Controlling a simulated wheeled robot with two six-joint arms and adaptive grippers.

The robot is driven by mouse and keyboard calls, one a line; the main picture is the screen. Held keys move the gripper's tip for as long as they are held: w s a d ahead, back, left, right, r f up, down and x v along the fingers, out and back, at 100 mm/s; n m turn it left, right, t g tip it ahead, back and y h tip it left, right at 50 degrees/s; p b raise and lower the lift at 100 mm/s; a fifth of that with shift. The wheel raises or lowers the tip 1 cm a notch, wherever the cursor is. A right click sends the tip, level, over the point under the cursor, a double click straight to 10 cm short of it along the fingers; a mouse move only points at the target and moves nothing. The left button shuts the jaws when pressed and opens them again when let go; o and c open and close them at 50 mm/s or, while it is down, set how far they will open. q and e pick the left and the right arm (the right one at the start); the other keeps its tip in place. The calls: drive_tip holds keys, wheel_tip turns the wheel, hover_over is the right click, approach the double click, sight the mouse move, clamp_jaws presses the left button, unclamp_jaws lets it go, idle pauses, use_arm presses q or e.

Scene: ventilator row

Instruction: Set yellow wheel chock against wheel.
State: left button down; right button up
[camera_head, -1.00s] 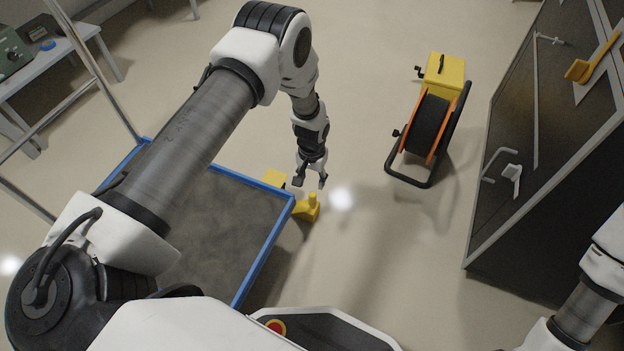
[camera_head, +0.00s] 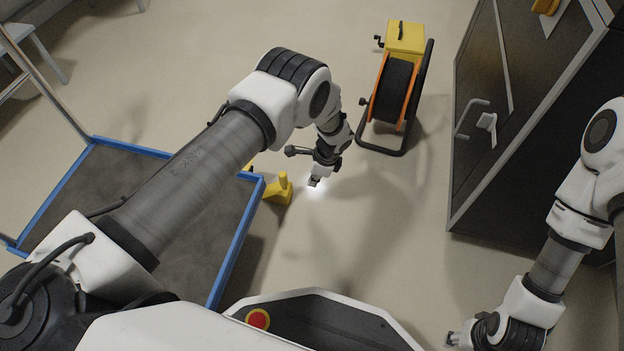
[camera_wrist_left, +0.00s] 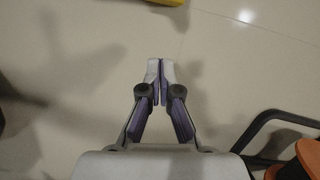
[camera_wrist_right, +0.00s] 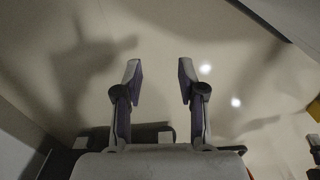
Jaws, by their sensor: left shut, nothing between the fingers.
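A bit of yellow also shows at the top of the left wrist view (camera_wrist_left: 165,2). The cart's wheel is hidden under the deck. My left gripper (camera_head: 314,182) is to the right of the chock, apart from it, its fingers together and empty; they also show in the left wrist view (camera_wrist_left: 160,66). My right gripper (camera_wrist_right: 160,74) is open and empty, far from the chock at the lower right.
A cable reel with a yellow box (camera_head: 404,38) and orange rim stands on the floor beyond my left gripper. A dark cabinet (camera_head: 500,130) stands at the right. A second yellow piece (camera_head: 250,168) peeks out behind the cart's edge. The middle floor is clear.

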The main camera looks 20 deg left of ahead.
sight(288, 188)
use_arm(q)
drive_tip(key=b+x, duration=0.3)
drive_tip(key=x, duration=0.4)
drive_tip(key=shift+d, duration=0.1)
drive_tip(key=a, duration=0.1)
drive_tip(key=a+b, duration=0.1)
drive_tip(key=a, duration=0.1)
drive_tip(key=shift+s+a+r, duration=0.25)
drive_tip(key=shift+s+r, duration=0.05)
drive_tip(key=shift+r, duration=0.05)
drive_tip(key=shift+s+a+r, duration=0.1)
drive_tip(key=shift+a, duration=0.1)
drive_tip(key=shift+s+a+r+p, duration=0.1)
drive_tip(key=shift+s+a+p, duration=0.1)
drive_tip(key=shift+a, duration=0.35)
drive_tip(key=shift+s+a+r+p, duration=0.1)
drive_tip(key=shift+a+p, duration=0.05)
drive_tip(key=shift+a, duration=0.35)
drive_tip(key=shift+a+f, duration=0.1)
drive_tip(key=shift+a, duration=0.25)
drive_tip(key=shift+f, duration=0.1)
